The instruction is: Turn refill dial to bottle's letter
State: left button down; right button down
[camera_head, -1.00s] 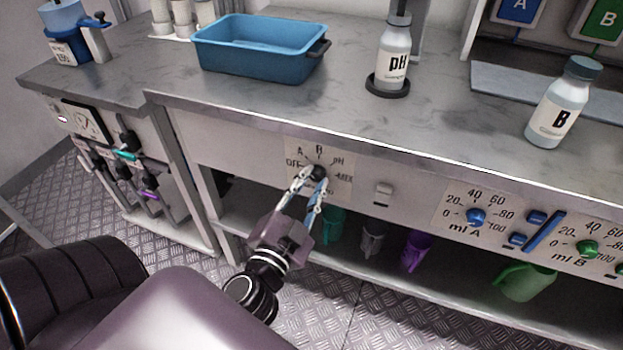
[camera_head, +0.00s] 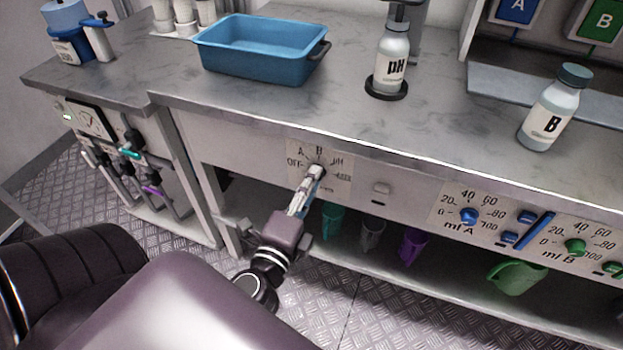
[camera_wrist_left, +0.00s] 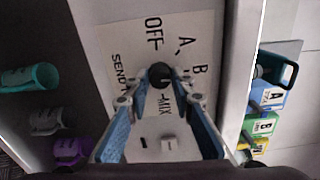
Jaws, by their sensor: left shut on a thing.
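The refill dial (camera_wrist_left: 160,74) is a dark round knob on a pale plate lettered OFF, A, B, pH, MIX and SEND, on the bench's front panel. My left gripper (camera_head: 317,171) is shut on the dial, with its fingers on either side of the knob in the left wrist view. The fingers cover much of the dial, so I cannot tell where it points. A bottle labelled B (camera_head: 550,112) stands upright on the bench at right. My right gripper is not in view.
A small pale switch (camera_head: 381,189) sits right of the dial. Further right are a blue knob (camera_head: 468,215) for ml A and a green knob (camera_head: 575,246) for ml B. A blue bin (camera_head: 262,65) stands on the bench. Several cups are on the shelf below.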

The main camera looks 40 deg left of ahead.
pick_arm(q)
jog(key=shift+d+m+p, duration=0.1)
jog(key=shift+m+p, duration=0.9)
jog(key=shift+m, duration=3)
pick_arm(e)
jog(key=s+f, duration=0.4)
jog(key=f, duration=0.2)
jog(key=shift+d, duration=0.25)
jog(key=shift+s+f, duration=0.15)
pick_arm(q)
jog(key=c, duration=1.7)
grip_release()
jog(key=shift+o, duration=0.2)
jog(key=v, duration=1.2)
